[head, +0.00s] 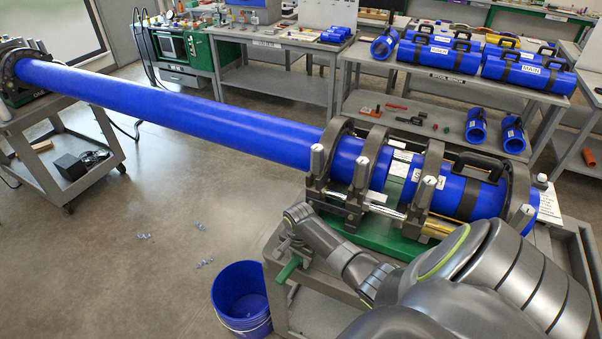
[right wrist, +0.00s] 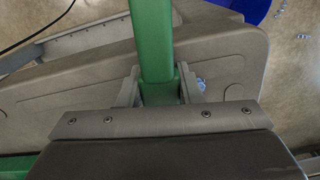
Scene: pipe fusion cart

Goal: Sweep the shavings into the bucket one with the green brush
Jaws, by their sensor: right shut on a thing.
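My right gripper (head: 287,247) is shut on the green brush (head: 288,268), at the left edge of the grey cart. In the right wrist view the green brush (right wrist: 152,40) runs between the fingers of my right gripper (right wrist: 158,88); its bristles cannot be made out. The blue bucket (head: 242,314) stands on the floor below and left of the gripper. Small pale blue shavings (head: 204,263) lie scattered on the floor left of the bucket. One shaving (right wrist: 201,84) shows by a finger, on the grey cart surface. My left gripper is not in view.
A long blue pipe (head: 200,110) is clamped in the fusion machine (head: 430,185) on the cart, beside my right arm. A small cart (head: 60,150) holds its far end. Benches with pipe pieces stand behind. The floor left of the bucket is open.

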